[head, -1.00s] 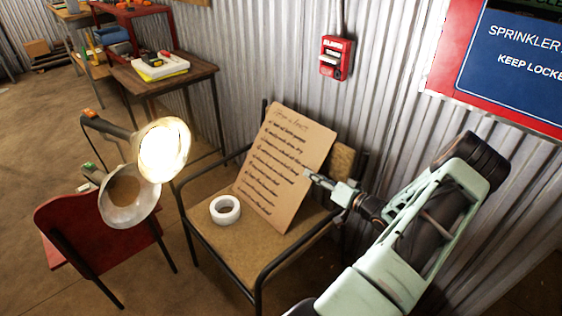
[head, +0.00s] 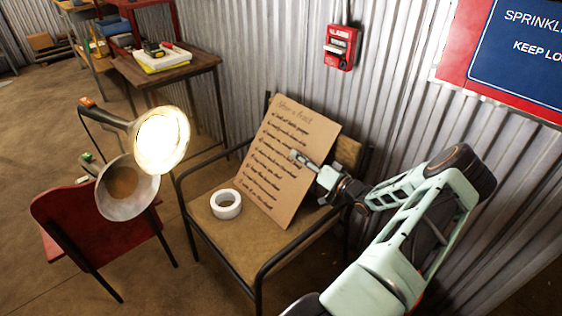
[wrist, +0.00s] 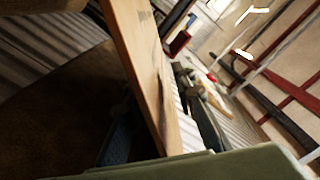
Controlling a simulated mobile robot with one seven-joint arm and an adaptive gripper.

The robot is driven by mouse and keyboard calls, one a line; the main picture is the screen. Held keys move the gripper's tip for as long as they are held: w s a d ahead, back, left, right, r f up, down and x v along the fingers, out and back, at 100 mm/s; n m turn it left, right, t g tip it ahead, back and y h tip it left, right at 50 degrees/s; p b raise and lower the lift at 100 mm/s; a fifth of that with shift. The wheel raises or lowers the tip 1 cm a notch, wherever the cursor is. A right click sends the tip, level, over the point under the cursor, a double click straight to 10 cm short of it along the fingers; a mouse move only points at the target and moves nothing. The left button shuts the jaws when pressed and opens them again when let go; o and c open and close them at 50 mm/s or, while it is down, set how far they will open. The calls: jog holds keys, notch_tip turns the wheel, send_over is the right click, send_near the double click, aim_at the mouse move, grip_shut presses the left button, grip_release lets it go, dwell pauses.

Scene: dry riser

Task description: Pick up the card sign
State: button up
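The card sign (head: 272,170) is a brown cardboard sheet with handwritten lines. It stands tilted on the chair seat and leans against the chair back. My gripper (head: 300,160) is at its right edge, with one finger visible in front of the written face. In the wrist view the card (wrist: 140,60) shows nearly edge-on, between a dark finger on the left and another on the right. A gap shows between the card and the right finger, so my gripper looks open around the edge. The finger behind the card is hidden in the head view.
A white tape roll (head: 226,204) lies on the chair seat (head: 235,245) left of the card. A lit lamp (head: 160,140) and a red chair (head: 75,215) stand to the left. The corrugated wall (head: 265,60) with a red alarm box (head: 341,47) is close behind.

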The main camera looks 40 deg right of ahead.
jog(key=shift+w, duration=1.05)
grip_shut()
